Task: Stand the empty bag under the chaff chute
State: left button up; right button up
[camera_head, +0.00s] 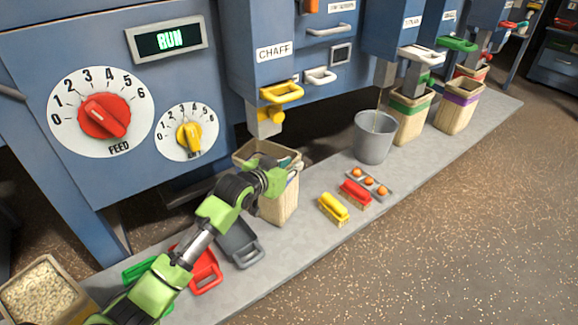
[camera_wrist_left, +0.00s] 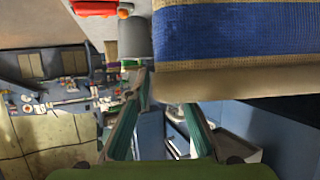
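The chaff chute (camera_head: 264,120), with a yellow handle above its spout, hangs under the CHAFF label. A tan bag (camera_head: 283,206) stands upright on the ledge just below it, its top open; its inside looks empty. My left gripper (camera_head: 279,180) is at the bag's near side and covers part of it. In the left wrist view, the bag's blue band (camera_wrist_left: 240,30) and tan rim are close, at the upper right. The left gripper's fingers (camera_wrist_left: 165,105) are apart, beside the rim; whether they touch it is unclear. My right gripper is not in view.
A grey bucket (camera_head: 374,138) stands right of the bag, with a yellow brush (camera_head: 333,208), a red brush (camera_head: 356,193) and a small tray of orange balls nearby. Grey (camera_head: 240,245) and red (camera_head: 206,272) scoops lie under my arm. Bags with green and purple bands stand farther right.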

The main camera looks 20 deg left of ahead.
pick_arm(q)
jog(key=shift+s+a+r, duration=0.15)
jog(key=shift+s+r, duration=0.1)
jog(key=shift+s, duration=0.25)
jog(key=p+v, duration=0.1)
jog(key=v, duration=0.2)
jog(key=p+v, duration=0.2)
jog(key=v, duration=0.6)
jog(key=s+d+f+g+y, duration=0.15)
jog(key=s+f+g, duration=0.35)
jog(key=s+f, duration=1.05)
jog(key=s+f+g+y, duration=0.1)
jog(key=s+f+g, duration=0.1)
jog(key=s+f, duration=0.3)
jog(key=s+f+n+g, duration=0.1)
jog(key=s+f+g, duration=0.2)
jog(key=s, duration=0.8)
notch_tip(320, 180, down, 2)
jog(key=shift+a+f+y, duration=0.1)
jog(key=shift+a+y, duration=0.15)
jog(key=shift+y, duration=0.1)
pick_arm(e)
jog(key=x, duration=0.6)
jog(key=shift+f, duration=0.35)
pick_arm(q)
jog(key=shift+s, duration=0.1)
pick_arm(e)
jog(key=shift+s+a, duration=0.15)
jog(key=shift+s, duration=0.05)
